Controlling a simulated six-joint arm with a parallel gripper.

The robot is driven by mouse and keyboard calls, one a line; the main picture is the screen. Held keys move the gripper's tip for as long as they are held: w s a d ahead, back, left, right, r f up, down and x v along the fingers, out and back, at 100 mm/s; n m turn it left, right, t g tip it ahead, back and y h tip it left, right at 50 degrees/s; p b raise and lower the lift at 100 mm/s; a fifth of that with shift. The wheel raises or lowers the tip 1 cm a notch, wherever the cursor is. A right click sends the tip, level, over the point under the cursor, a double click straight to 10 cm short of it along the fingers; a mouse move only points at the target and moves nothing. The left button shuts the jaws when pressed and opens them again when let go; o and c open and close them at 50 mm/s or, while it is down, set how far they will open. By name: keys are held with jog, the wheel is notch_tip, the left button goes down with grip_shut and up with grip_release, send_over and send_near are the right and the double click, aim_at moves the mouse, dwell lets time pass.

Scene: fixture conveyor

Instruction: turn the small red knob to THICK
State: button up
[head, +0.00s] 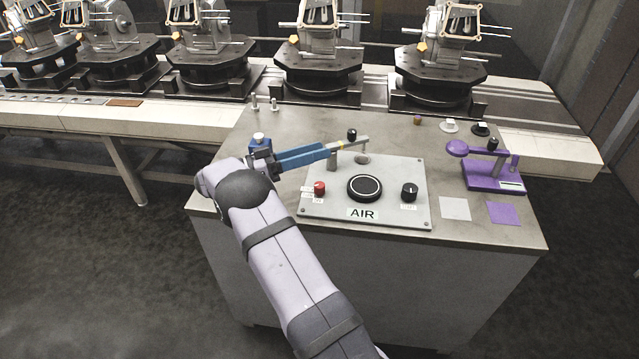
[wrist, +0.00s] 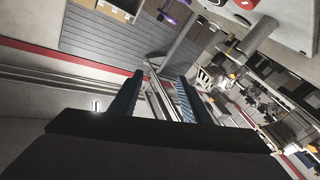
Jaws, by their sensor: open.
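The small red knob (head: 319,187) stands at the left of a light grey control panel (head: 388,178) marked AIR. Small white labels sit around it, too small to read, so I cannot tell its setting. My gripper (head: 327,152) has blue fingers and reaches right across the back left of the panel, behind the knob and apart from it. In the wrist view, the two fingers (wrist: 158,83) are spread with a gap and nothing is gripped.
The panel has a large black dial (head: 365,188) and a black knob (head: 409,192). A grey lever (head: 348,144) stands close to my fingertips. A purple device (head: 492,172) is at the right. Conveyor fixtures (head: 437,68) line the back. The bench front is clear.

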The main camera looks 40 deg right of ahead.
aim_at(317, 189)
jog(key=s+f+n+t, duration=0.1)
jog(key=f+n+t, duration=0.2)
jog(key=t, duration=0.1)
jog(key=s+f+n+t, duration=0.1)
jog(key=f+n+t, duration=0.2)
jog(key=t, duration=0.1)
jog(key=s+a+f+n+t, duration=0.1)
jog(key=f+n+t, duration=0.2)
jog(key=t, duration=0.1)
jog(key=shift+f+h, duration=0.25)
jog(key=shift+h, duration=0.15)
jog(key=f+t+y, duration=0.1)
jog(key=a+f+t+y, duration=0.1)
jog(key=f, duration=0.2)
jog(key=shift+w+a+m+t+y, duration=0.4)
jog(key=shift+w+a+f+m, duration=0.15)
jog(key=shift+w+m, duration=0.1)
jog(key=shift+m, duration=0.25)
jog(key=shift+f+m, duration=0.2)
jog(key=shift+m, duration=1)
jog(key=shift+d, duration=0.2)
jog(key=shift+p+x, duration=1.15)
jog(key=shift+x, duration=2.4)
jog(key=shift+w+f, duration=0.1)
